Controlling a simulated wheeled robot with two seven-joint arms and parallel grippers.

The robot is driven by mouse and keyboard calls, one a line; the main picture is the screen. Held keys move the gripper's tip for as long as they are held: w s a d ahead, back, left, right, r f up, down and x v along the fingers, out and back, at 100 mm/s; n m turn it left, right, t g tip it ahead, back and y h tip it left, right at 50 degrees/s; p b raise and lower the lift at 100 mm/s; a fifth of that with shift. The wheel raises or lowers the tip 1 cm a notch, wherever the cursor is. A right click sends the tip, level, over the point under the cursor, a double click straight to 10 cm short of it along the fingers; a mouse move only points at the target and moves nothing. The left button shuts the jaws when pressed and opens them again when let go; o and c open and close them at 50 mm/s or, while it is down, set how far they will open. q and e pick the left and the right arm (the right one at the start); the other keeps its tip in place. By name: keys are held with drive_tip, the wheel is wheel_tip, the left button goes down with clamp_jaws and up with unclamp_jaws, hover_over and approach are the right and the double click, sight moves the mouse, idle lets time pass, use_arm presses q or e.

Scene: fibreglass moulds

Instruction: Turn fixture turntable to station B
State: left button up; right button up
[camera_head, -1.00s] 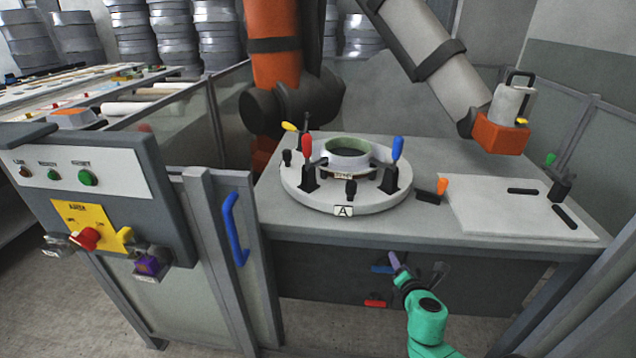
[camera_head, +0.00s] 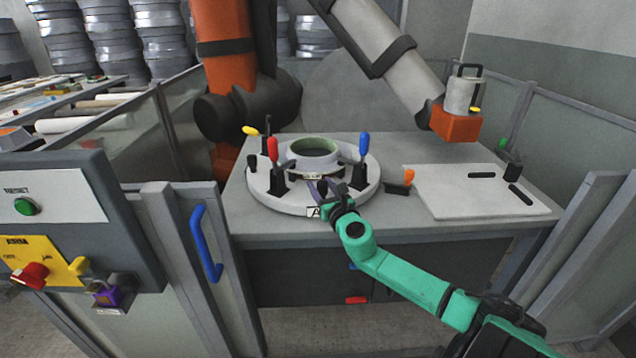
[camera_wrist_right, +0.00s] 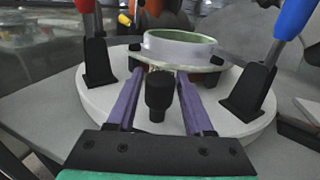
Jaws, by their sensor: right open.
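The fixture turntable (camera_head: 262,188) is a round white disc on the grey table, with a grey-green ring mould (camera_head: 316,150) at its middle. Red (camera_head: 273,150), blue (camera_head: 363,147) and yellow (camera_head: 251,131) handled clamps stand around it. A label "A" (camera_head: 314,211) faces me at its front rim. My right gripper (camera_head: 322,188) is at the front of the disc. In the right wrist view its two purple fingers (camera_wrist_right: 158,98) are open, one on each side of a black upright knob (camera_wrist_right: 158,90); contact cannot be told. The knob is largely hidden in the head view. My left gripper is not in view.
A white board (camera_head: 465,200) with black bars lies right of the turntable. An orange-handled clamp (camera_head: 408,178) stands between them. A big robot arm (camera_head: 375,40) hangs behind. A control panel (camera_head: 60,210) and a fence gate with blue handle (camera_head: 206,243) stand at left.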

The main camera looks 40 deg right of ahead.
drive_tip(key=shift+x, duration=1.2)
clamp_jaws()
drive_tip(key=shift+f, duration=0.1)
idle(0.4)
